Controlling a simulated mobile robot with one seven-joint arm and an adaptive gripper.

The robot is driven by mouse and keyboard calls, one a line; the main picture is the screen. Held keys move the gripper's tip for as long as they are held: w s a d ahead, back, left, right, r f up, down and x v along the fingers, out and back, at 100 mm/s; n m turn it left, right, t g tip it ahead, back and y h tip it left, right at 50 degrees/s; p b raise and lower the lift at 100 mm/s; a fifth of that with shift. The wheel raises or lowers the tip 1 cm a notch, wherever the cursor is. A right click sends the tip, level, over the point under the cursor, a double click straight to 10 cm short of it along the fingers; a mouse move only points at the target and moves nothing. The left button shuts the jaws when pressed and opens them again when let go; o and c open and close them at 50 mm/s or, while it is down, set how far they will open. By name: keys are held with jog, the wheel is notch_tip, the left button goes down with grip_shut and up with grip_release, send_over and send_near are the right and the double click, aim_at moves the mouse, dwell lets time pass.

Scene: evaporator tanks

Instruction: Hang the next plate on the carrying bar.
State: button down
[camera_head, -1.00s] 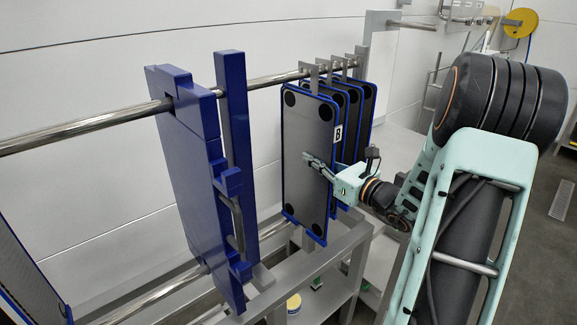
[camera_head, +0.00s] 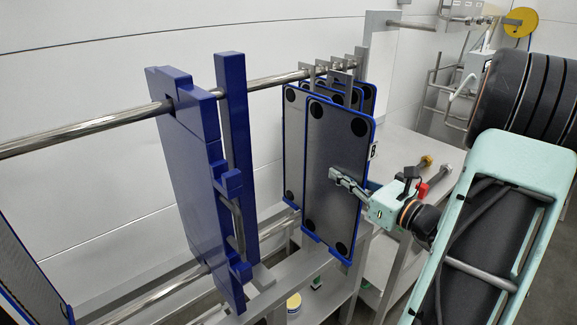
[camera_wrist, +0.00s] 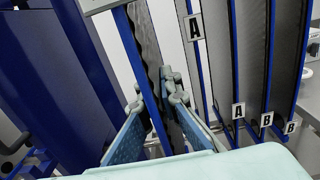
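My gripper (camera_head: 350,184) is closed across the right edge of a dark grey plate (camera_head: 335,150) with blue edges and black corner discs. The plate hangs upright from my fingers. A small tag, seemingly B, is on its right edge. In the wrist view the fingers (camera_wrist: 165,110) lie on both sides of the plate's blue edge (camera_wrist: 140,70). Other plates (camera_head: 293,150) hang on the bar behind it, partly hidden. Tags A and B show on plates (camera_wrist: 216,60) in the wrist view.
A thick blue end plate (camera_head: 185,165) and a blue upright (camera_head: 235,150) stand on the bar to the left, with a gap before the plates. A grey bench (camera_head: 410,150) stands behind at right. Grey frame rails (camera_head: 320,270) run below.

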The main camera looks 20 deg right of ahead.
aim_at(365, 188)
jog(key=shift+v, duration=3.1)
jog(key=shift+r, duration=0.1)
